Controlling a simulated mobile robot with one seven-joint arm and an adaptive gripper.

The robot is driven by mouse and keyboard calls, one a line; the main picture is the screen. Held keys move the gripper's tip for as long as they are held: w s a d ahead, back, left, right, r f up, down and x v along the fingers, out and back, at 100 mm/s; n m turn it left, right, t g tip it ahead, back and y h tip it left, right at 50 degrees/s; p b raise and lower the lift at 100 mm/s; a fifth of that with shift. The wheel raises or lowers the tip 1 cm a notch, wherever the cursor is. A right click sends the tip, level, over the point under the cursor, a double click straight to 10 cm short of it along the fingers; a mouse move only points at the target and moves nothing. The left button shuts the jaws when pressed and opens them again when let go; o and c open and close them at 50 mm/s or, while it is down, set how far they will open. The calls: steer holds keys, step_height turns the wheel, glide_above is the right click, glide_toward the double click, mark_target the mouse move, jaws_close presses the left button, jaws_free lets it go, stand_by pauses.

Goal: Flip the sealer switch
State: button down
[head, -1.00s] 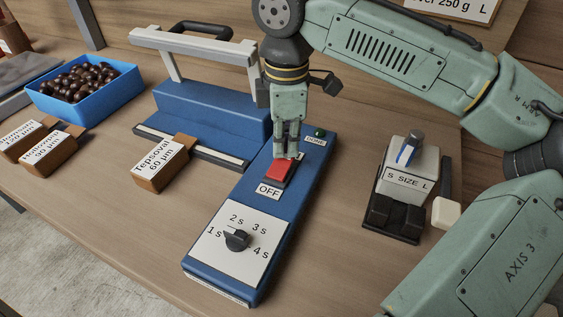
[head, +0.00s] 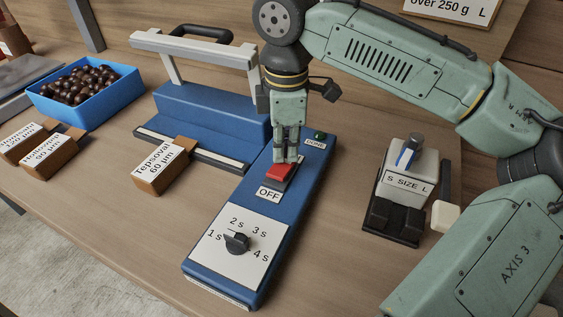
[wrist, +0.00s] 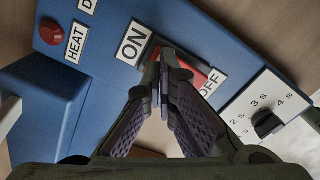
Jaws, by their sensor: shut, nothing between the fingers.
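The sealer (head: 215,115) is a blue machine with a long control panel (head: 255,210) on the table. Its red rocker switch (head: 280,173) lies on the panel between the OFF label (head: 269,194) and the ON label, which my gripper hides in the head view. The wrist view shows the switch (wrist: 187,66) and the ON label (wrist: 132,43). My gripper (head: 287,160) points down, shut and empty, with its fingertips (wrist: 166,58) at the ON end of the switch. They seem to touch it. The fingers cover part of the switch.
A timer dial (head: 237,243) sits at the near end of the panel, and a green lamp (head: 320,135) at the far end. Labelled brown blocks (head: 160,172) and a blue box of chestnuts (head: 100,105) are to the left.

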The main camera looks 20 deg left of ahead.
mark_target(285, 161)
steer(key=shift+r+p, duration=2.8)
steer(key=shift+r, duration=0.4)
